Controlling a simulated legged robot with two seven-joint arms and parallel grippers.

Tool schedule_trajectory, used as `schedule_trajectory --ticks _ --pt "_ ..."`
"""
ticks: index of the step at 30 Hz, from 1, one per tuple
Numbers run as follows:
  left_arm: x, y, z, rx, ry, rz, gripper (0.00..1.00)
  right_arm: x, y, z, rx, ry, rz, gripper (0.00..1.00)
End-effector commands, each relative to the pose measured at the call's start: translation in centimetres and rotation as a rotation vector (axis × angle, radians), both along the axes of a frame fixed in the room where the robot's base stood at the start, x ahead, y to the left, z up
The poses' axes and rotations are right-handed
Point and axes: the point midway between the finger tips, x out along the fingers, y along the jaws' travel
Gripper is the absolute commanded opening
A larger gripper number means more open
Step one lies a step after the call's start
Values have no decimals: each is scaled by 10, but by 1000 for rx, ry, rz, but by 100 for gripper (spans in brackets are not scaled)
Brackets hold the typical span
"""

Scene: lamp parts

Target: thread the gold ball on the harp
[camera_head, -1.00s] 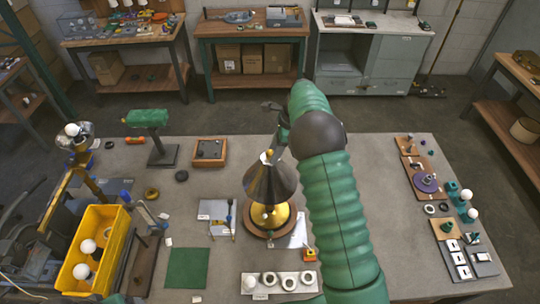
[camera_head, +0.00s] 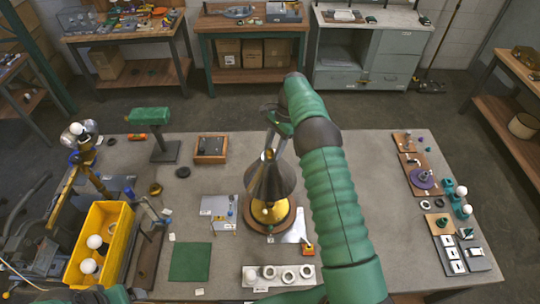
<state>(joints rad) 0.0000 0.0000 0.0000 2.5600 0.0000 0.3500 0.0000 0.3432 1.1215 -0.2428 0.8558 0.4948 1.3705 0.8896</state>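The lamp stands mid-table with a dark cone shade (camera_head: 270,181) over a gold body (camera_head: 270,211) on a round wooden base. A small gold ball (camera_head: 268,154) shows at the top of the shade, where the harp's tip is; the rest of the harp is hidden by the shade. My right gripper (camera_head: 271,146) reaches down from above, right at the gold ball. Its fingers are too small and overlapped to tell whether they grip it. My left gripper is out of view; only a green part of my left arm shows at the bottom left edge.
A yellow bin (camera_head: 99,243) with white bulbs stands at the left. A green hammer-shaped stand (camera_head: 150,116) and a wooden tray (camera_head: 210,149) are behind left. A strip with rings (camera_head: 279,277) lies in front. Boards with parts (camera_head: 420,178) lie at the right.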

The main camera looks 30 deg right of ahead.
Motion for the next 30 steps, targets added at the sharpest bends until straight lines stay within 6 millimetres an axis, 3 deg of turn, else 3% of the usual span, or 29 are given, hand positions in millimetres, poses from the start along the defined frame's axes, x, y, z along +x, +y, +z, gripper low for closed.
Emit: schedule_trajectory --ticks 1,9,16,24,30 --pt "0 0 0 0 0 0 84 0 0 0 0 0 0 32" --pt "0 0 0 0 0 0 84 0 0 0 0 -1 -1 0" --pt "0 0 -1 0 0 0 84 0 1 0 1 0 -26 0" --pt "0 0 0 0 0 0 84 -8 3 1 0 1 -512 0" --pt "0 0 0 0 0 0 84 -9 3 -1 0 1 -608 0"
